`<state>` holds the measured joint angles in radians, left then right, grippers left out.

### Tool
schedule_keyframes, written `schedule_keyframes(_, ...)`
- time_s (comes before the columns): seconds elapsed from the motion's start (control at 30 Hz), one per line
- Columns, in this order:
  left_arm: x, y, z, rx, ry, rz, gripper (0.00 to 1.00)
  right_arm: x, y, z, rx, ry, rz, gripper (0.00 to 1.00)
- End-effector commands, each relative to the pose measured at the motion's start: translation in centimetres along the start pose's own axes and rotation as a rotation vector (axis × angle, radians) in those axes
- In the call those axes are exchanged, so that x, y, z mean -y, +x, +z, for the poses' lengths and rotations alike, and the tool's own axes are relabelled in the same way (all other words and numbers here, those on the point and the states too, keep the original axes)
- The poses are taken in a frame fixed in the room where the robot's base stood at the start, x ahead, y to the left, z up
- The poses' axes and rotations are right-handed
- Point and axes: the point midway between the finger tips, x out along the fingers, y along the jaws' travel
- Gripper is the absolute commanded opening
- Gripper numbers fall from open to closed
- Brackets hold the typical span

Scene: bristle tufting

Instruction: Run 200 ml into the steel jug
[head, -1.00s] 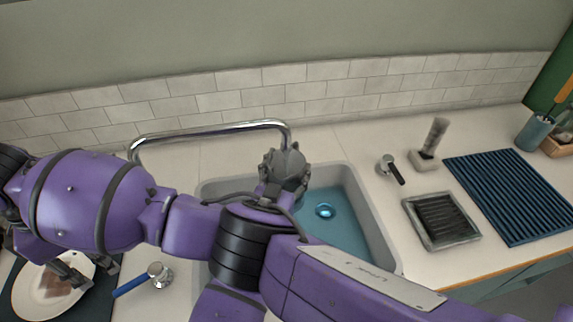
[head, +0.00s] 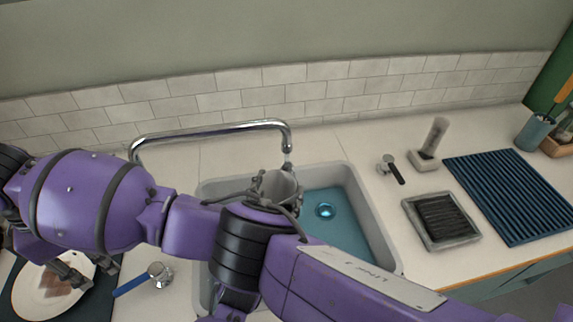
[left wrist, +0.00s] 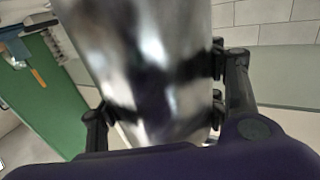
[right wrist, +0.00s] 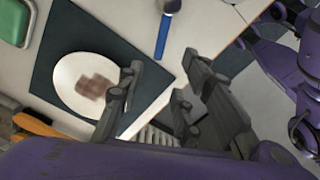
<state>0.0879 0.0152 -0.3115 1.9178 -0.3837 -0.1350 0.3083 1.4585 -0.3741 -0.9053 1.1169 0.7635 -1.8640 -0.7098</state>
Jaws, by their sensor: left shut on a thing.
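The steel jug (head: 281,186) is under the end of the curved chrome spout (head: 288,135), over the sink. Its mouth faces up. My left gripper (head: 270,190) is shut on it; in the left wrist view the jug's shiny wall (left wrist: 145,70) fills the space between the fingers. A short pale streak, apparently water, hangs below the spout toward the jug; the level inside cannot be made out. A blue-handled tap lever (head: 132,285) is at the left of the sink, a black-handled one (head: 394,173) at the right. My right gripper (right wrist: 165,85) is open and empty near the plate.
The sink (head: 345,235) has a blue basin with a drain. A white plate (right wrist: 70,75) with a brown patch lies on a dark mat at left.

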Motion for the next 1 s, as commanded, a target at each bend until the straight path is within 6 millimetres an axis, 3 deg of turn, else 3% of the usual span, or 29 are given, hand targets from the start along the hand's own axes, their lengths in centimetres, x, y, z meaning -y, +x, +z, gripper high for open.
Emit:
schedule_keyframes(0.2, 0.0, -4.4, -0.2, -0.003, 0.0, 0.001, 0.27, 0.0, 0.0, 0.0, 0.001, 0.0, 0.0, 0.33)
schedule_keyframes(0.3, 0.0, -5.6, -0.2, -0.004, 0.0, 0.0, 0.27, 0.0, 0.0, 0.0, 0.001, 0.0, 0.0, 0.33)
schedule_keyframes(0.57, 0.0, -5.8, -0.3, -0.006, 0.0, 0.001, 0.27, 0.0, 0.0, 0.0, 0.0, 0.0, 0.0, 0.33)
schedule_keyframes(0.8, 0.0, -5.8, -0.2, -0.003, 0.0, 0.001, 0.27, 0.0, 0.0, 0.0, 0.0, 0.0, 0.0, 0.01)
schedule_keyframes(1.0, 0.0, -5.8, -0.2, -0.005, 0.0, 0.001, 0.27, -0.4, 0.2, 1.2, 0.026, 0.004, 0.011, 0.0)
